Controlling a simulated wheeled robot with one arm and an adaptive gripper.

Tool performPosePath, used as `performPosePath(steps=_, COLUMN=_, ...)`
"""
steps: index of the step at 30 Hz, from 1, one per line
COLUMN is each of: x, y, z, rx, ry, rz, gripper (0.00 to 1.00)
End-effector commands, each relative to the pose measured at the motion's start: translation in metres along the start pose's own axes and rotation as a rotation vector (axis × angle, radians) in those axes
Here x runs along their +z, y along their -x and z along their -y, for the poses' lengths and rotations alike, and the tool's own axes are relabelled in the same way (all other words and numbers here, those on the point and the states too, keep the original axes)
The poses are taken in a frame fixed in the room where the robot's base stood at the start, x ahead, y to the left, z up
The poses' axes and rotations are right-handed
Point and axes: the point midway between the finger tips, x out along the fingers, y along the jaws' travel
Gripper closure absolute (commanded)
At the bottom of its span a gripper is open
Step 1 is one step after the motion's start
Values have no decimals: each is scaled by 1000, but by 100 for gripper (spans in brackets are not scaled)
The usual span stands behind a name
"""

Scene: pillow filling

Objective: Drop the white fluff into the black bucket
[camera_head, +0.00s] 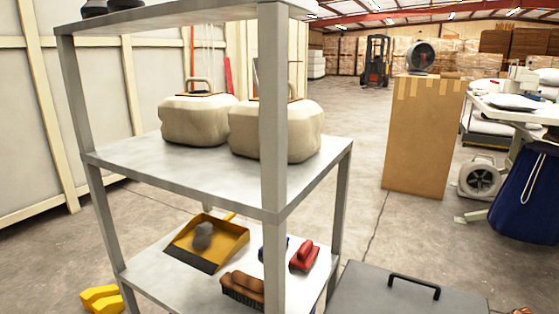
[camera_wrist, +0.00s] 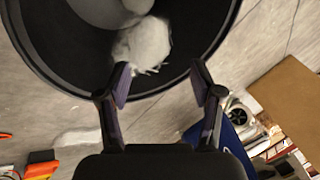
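The black bucket (camera_wrist: 70,62) fills the top of the wrist view, seen from above into its dark inside. The white fluff (camera_wrist: 145,42) shows as a pale tuft against the bucket's opening, just beyond my fingertips. My gripper (camera_wrist: 161,84) is at the bucket's rim with its two fingers wide apart. The fluff is close to the left fingertip; I cannot tell whether they touch. A paler grey-white shape shows deeper in the bucket, partly cut off by the frame. The head view shows neither my gripper nor the bucket.
A metal shelf (camera_head: 200,184) stands close on the left, holding two beige bundles and a yellow dustpan (camera_head: 207,243) with a grey clump. A cardboard box (camera_head: 424,135) stands beyond it. A dark blue bag (camera_head: 524,195) hangs at the right. Floor shows between shelf and box.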

Motion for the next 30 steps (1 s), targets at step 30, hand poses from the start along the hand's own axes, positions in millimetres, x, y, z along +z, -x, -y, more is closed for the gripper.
performPosePath(steps=30, x=-2, y=41, z=1, rx=-1, ry=0, rz=-4, gripper=15)
